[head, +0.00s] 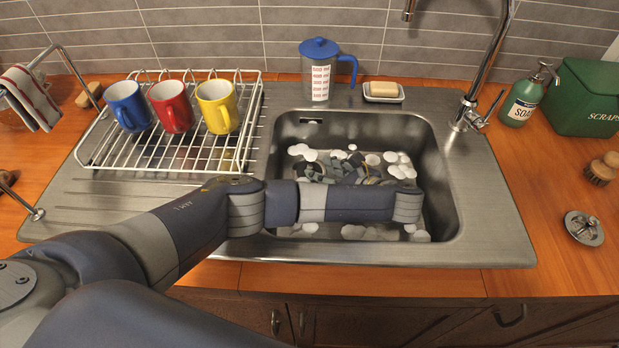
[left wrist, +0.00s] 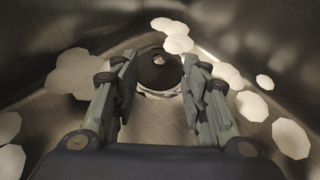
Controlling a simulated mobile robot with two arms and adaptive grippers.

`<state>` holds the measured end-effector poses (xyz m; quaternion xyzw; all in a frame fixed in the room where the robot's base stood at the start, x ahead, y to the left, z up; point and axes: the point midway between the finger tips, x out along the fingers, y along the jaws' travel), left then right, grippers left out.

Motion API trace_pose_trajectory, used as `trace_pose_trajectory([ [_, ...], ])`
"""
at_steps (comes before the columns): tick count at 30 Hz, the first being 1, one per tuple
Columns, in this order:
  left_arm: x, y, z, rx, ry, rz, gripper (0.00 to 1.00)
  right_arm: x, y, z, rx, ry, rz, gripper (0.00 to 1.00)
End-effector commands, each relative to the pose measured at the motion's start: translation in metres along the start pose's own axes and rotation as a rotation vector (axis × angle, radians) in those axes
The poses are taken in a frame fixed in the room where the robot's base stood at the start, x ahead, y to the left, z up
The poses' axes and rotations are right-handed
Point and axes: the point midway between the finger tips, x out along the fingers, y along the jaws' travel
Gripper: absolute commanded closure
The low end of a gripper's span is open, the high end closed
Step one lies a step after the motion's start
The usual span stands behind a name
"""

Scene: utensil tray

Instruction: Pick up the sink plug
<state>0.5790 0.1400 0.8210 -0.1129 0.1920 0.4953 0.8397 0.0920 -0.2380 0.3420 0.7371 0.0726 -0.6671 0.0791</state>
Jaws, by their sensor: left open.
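The dark round sink plug (left wrist: 160,70) shows in the left wrist view, between and beyond my fingertips, low in the sink. A small pale spot is near its top, and a pale metal ring (left wrist: 160,93) shows at its lower edge. My left gripper (left wrist: 160,85) is open with nothing between its fingers. Whether a finger touches the plug, I cannot tell. In the head view my left gripper (head: 340,170) is down in the sink (head: 436,190), and I cannot make out the plug there. My right gripper is not in view.
White foam patches (head: 355,232) lie in the sink, whose steel walls stand close around my gripper. A rack (head: 165,155) with three mugs is left of it. A blue-lidded jug (head: 320,75) and soap (head: 383,90) stand behind. A round metal strainer (head: 584,228) lies right.

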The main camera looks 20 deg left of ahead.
Motion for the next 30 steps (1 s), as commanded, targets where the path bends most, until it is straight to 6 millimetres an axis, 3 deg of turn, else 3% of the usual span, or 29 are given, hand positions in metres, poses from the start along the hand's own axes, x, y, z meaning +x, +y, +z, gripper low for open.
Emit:
trace_pose_trajectory([
  [6, 0.034, 0.001, 0.001, -0.001, -0.001, 0.001, 0.59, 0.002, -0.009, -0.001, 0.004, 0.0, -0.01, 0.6],
  [13, 0.037, 0.001, 0.0, -0.001, 0.0, -0.001, 0.59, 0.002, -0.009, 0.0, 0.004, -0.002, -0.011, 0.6],
  [14, 0.037, 0.001, 0.0, -0.001, 0.0, -0.001, 0.61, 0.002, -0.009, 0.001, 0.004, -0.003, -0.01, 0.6],
  [19, 0.037, 0.001, 0.0, -0.001, 0.0, -0.001, 1.0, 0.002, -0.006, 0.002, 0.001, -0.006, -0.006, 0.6],
  [30, 0.036, 0.001, 0.002, -0.001, 0.0, -0.001, 1.0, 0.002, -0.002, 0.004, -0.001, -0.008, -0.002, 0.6],
])
